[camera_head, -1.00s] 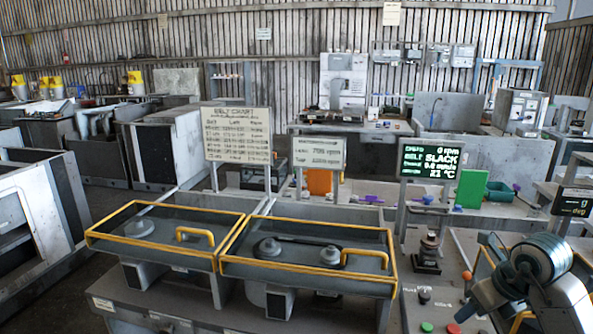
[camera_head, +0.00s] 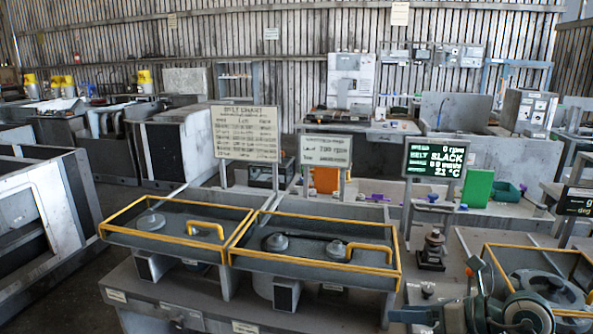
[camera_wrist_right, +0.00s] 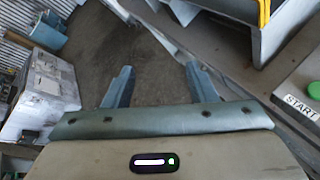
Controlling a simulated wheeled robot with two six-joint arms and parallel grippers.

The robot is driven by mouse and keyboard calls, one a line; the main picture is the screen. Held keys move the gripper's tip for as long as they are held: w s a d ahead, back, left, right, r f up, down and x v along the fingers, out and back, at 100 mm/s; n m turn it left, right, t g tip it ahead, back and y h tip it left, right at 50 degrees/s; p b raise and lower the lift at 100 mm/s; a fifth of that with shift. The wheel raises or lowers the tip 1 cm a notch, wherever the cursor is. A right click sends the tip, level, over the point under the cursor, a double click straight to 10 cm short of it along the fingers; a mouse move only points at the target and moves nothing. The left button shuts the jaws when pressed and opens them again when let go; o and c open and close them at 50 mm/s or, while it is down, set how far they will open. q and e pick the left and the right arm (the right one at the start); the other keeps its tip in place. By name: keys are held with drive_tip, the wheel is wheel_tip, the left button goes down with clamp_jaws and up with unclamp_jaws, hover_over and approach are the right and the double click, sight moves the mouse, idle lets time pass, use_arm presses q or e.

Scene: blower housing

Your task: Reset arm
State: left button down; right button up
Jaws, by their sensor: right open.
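My right arm comes in at the lower right of the head view, and its gripper (camera_head: 432,312) is low in front of the bench at the bottom edge. In the right wrist view the gripper (camera_wrist_right: 159,70) has its two blue-grey fingers spread apart, with nothing between them. Beyond the fingers is bare dark floor. My left gripper is not in view.
Two yellow-edged covers, left (camera_head: 180,243) and middle (camera_head: 315,270), stand on the bench left of my right arm. Another yellow-framed unit (camera_head: 535,262) is beside the arm. A START panel (camera_wrist_right: 298,106) lies right of the fingers in the wrist view.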

drive_tip(key=s+r+m+t+y, duration=0.4)
drive_tip(key=r+m+t+y, duration=0.1)
drive_tip(key=r+m+t, duration=0.5)
drive_tip(key=s+d+f+m+g+h, duration=0.15)
drive_tip(key=d+f+m+h, duration=0.45)
drive_tip(key=f+m+h, duration=0.6)
drive_tip(key=s+d+f+m+h, duration=0.2)
drive_tip(key=d+f+m+h, duration=0.55)
drive_tip(key=m, duration=0.75)
drive_tip(key=s+a+f+m+g+y, duration=0.1)
drive_tip(key=s+a+f+m+g, duration=0.1)
drive_tip(key=s+a+f+g, duration=0.5)
drive_tip(key=s+a+f+m+g+y, duration=0.15)
drive_tip(key=s+f+g, duration=0.35)
drive_tip(key=s+f, duration=0.6)
drive_tip(key=s+d+f+g, duration=0.1)
drive_tip(key=d+f, duration=0.2)
drive_tip(key=f, duration=2.4)
drive_tip(key=s+d+f+g, duration=0.1)
drive_tip(key=s+f, duration=1.8)
drive_tip(key=f, duration=0.1)
drive_tip(key=shift+d+f, duration=0.15)
drive_tip(key=shift+d, duration=0.2)
